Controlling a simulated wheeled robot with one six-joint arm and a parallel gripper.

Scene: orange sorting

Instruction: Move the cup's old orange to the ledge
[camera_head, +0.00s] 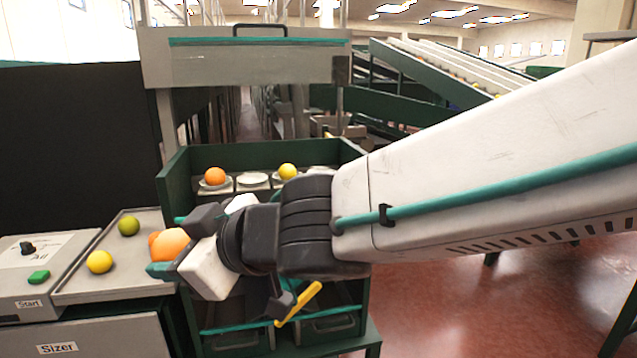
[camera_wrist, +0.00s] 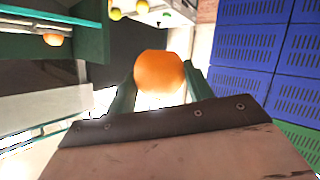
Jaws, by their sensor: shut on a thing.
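My gripper (camera_head: 174,246) is shut on an orange (camera_head: 170,244), held in the air in front of the grey tray. In the wrist view the same orange (camera_wrist: 159,72) sits between the two green fingers. A green shelf unit (camera_head: 173,176) stands behind my arm with several shallow white cups in a row. Its left cup bears another orange (camera_head: 215,176), the middle cup (camera_head: 252,179) looks empty, and a further one bears a yellow fruit (camera_head: 287,171). I cannot tell for sure which surface is the ledge. My arm hides part of the shelf unit.
The grey tray (camera_head: 75,289) holds a green fruit (camera_head: 129,226), a yellow fruit (camera_head: 99,262) and an orange one partly hidden behind the held orange. A sizer machine (camera_head: 25,262) stands at the left. Blue crates (camera_wrist: 243,47) are stacked on the right in the wrist view.

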